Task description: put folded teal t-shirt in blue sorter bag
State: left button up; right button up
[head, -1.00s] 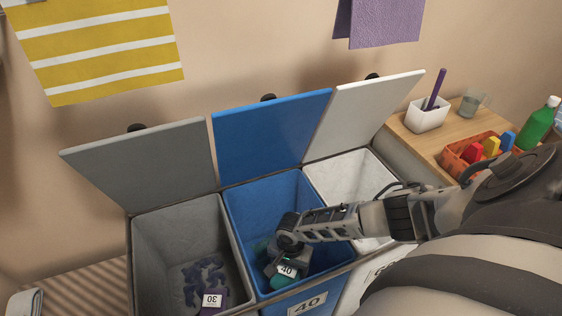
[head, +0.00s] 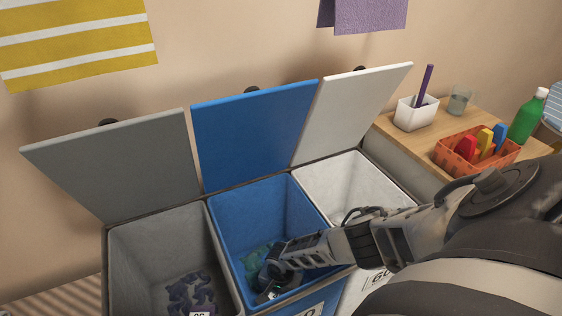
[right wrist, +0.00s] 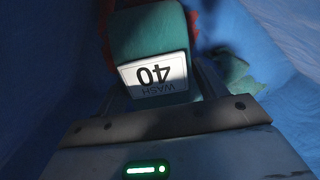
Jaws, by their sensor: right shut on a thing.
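The blue sorter bag (head: 222,222) is the middle of three open bags, its blue lid raised against the wall. My right gripper (head: 271,284) reaches down inside it. In the right wrist view the gripper is shut on the folded teal t-shirt (right wrist: 150,36), whose white tag reads "WASH 40". Blue bag walls surround it there. More teal cloth (head: 258,259) lies in the bag beside the gripper; it also shows in the right wrist view (right wrist: 238,72). Whether the held shirt touches the bag's floor is hidden. My left gripper is out of view.
A grey bag (head: 150,250) with purple clothes (head: 190,292) stands left, a white bag (head: 345,180) right. A wooden side table (head: 405,138) holds a white cup (head: 415,113), a glass, an orange basket (head: 470,160) and a green bottle (head: 526,118).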

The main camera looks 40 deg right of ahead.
jog(key=shift+f+b, duration=0.55)
jog(key=o, duration=1.1)
jog(key=shift+c, duration=0.2)
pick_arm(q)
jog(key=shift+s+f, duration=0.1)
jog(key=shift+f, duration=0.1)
pick_arm(e)
notch_tip(320, 180, up, 7)
jog(key=p, duration=0.5)
jog(key=shift+r, duration=0.1)
notch_tip(320, 180, up, 4)
jog(key=shift+r+p, duration=0.25)
jog(key=shift+p, duration=1)
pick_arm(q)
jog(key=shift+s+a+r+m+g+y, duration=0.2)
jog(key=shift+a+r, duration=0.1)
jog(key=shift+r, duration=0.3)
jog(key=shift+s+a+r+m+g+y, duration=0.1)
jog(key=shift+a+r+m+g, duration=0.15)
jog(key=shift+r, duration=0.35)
pick_arm(e)
jog(key=shift+r, duration=0.75)
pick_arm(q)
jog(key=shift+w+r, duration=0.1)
